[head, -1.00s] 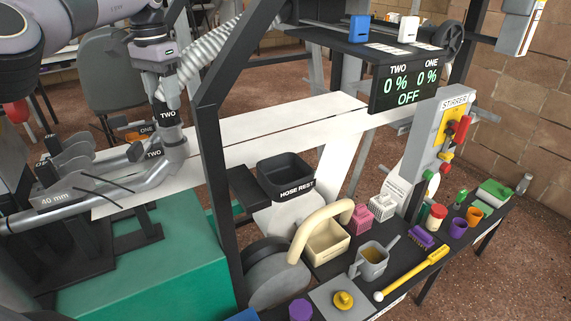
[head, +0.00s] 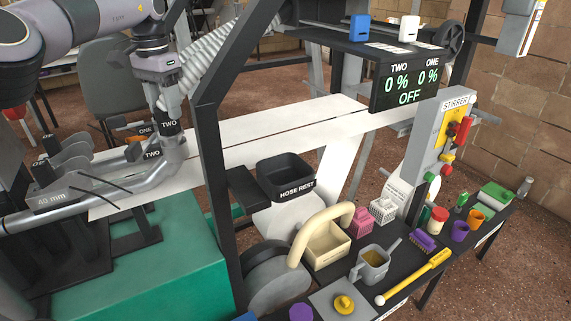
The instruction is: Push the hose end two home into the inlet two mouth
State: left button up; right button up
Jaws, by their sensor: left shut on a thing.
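My left gripper (head: 164,97) points down, shut on hose end two (head: 168,128), a dark grey cuff marked TWO. The pale ribbed hose (head: 205,48) runs up and right from it behind the black post. The hose end stands nearly upright, its lower end at the top of inlet two (head: 175,153), a grey pipe bend by a lever tagged TWO (head: 152,153). The mouth's rim is hard to make out, so how deep the hose end sits cannot be told. My right gripper is not in view.
Inlet one's tag (head: 145,130) is just behind left. A black post (head: 207,150) stands close on the right. The hose rest (head: 285,178) and a cluttered bench (head: 330,270) lie farther right. The display (head: 408,87) reads 0 % twice and OFF.

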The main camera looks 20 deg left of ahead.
pick_arm(q)
jog(key=shift+f+b, duration=0.45)
jog(key=shift+f, duration=0.3)
jog(key=o, duration=1.3)
notch_tip(320, 180, up, 3)
jog(key=p, duration=0.3)
jog(key=shift+f, duration=0.15)
jog(key=shift+r+p, duration=0.4)
jog(key=shift+r, duration=0.2)
jog(key=shift+a, duration=0.1)
